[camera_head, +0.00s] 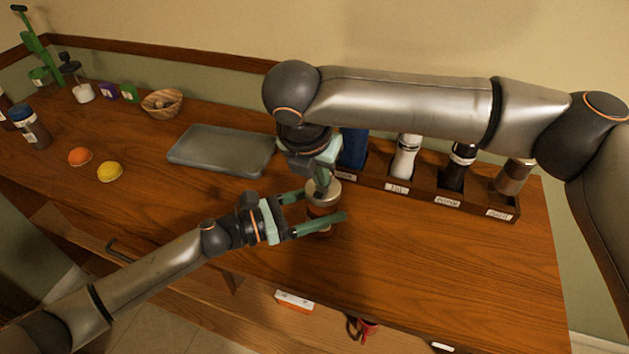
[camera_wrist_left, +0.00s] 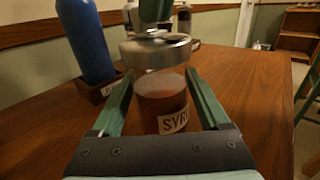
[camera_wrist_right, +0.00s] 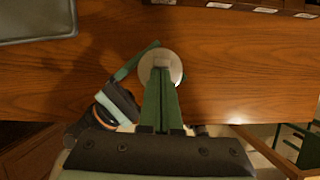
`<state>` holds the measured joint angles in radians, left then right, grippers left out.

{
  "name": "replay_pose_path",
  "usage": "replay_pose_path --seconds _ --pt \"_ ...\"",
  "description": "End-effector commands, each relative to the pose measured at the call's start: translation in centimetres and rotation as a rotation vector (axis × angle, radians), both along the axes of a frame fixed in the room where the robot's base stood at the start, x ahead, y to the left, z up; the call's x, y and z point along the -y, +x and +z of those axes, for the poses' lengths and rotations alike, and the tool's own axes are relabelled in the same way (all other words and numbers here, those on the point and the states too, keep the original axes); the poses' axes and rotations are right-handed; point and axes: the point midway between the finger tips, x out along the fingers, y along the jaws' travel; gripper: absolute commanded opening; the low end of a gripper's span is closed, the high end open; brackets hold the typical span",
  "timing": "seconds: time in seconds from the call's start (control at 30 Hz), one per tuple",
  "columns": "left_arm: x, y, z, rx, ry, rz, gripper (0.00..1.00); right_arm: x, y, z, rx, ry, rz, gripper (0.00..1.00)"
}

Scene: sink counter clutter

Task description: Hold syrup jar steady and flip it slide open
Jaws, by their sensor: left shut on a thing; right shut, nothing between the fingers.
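The syrup jar (camera_head: 318,212) stands on the wooden counter with amber contents, a label reading "SYR" and a silver lid. It shows between the fingers in the left wrist view (camera_wrist_left: 163,104). My left gripper (camera_head: 318,209) is shut on the jar's body from the left, one finger on each side. My right gripper (camera_head: 322,186) comes from above, pointing down, its fingers shut with nothing between them, at the lid's top. In the right wrist view the lid (camera_wrist_right: 160,62) shows around the tips of my right gripper (camera_wrist_right: 161,72). Whether the tips touch the lid is hard to tell.
A wooden rack (camera_head: 430,195) with several labelled bottles stands behind and right of the jar. A grey tray (camera_head: 222,150) lies to the left. A wooden bowl (camera_head: 162,102), an orange ball (camera_head: 79,157) and a yellow ball (camera_head: 110,171) are farther left. The counter's right front is clear.

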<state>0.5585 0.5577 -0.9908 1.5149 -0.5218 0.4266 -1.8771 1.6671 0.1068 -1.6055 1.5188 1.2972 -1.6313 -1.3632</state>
Motion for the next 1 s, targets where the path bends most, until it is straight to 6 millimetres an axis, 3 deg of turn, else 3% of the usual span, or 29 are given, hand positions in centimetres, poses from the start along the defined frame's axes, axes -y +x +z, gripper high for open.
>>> replay_pose_path --seconds 0.37,0.6,0.8,1.0 --pt "0.0 0.0 0.0 0.001 0.000 -0.001 0.00 0.0 -0.2 0.0 0.002 -0.003 -0.002 0.00" --pt "0.0 0.0 0.0 0.001 0.001 -0.001 0.00 -1.6 -3.8 -0.1 0.000 -0.001 0.007 0.00" --pt "0.0 0.0 0.0 0.001 0.001 -0.001 0.00 -2.2 -5.3 4.5 0.004 0.001 0.001 0.00" --pt "0.0 0.0 0.0 0.000 0.001 -0.001 0.00 -2.7 -6.6 7.8 0.004 0.001 0.000 0.00"
